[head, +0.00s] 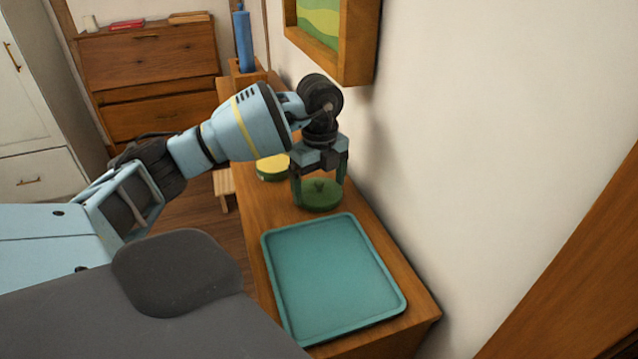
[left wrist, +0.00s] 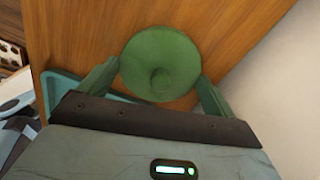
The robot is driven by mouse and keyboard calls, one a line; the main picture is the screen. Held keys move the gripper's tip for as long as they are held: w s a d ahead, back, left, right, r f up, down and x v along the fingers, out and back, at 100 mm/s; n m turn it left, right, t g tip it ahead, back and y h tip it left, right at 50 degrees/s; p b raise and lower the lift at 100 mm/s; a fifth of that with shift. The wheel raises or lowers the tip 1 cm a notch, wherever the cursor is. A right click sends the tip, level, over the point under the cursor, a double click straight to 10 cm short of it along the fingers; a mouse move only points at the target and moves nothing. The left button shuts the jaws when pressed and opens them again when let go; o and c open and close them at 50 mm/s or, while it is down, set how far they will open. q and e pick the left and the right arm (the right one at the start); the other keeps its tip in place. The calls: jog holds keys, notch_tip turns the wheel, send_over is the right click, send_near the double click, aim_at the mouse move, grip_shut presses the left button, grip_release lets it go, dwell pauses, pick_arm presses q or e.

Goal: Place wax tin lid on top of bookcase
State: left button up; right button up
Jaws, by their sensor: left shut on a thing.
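The green round wax tin lid (head: 321,196) has a small knob on top. My left gripper (head: 320,183) points down with its fingers on either side of the lid, shut on it. In the left wrist view, the lid (left wrist: 160,50) shows between the two fingers of my left gripper (left wrist: 158,80). The lid is over the wooden top of the long low bookcase (head: 252,205) along the wall; I cannot tell whether it touches the surface. A round green tin with a yellow top (head: 272,168) stands just behind and left of the lid. My right gripper is not in view.
A teal tray (head: 335,275) covers most of the near end of the wooden top. A blue cylinder (head: 243,42) stands in a wooden holder at the far end. A framed picture (head: 358,45) hangs on the wall at right. A wooden dresser (head: 150,70) stands behind.

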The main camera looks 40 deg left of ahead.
aim_at(319, 182)
pick_arm(q)
jog(key=shift+f, duration=0.35)
jog(key=o, duration=0.7)
jog(key=shift+r, duration=3.95)
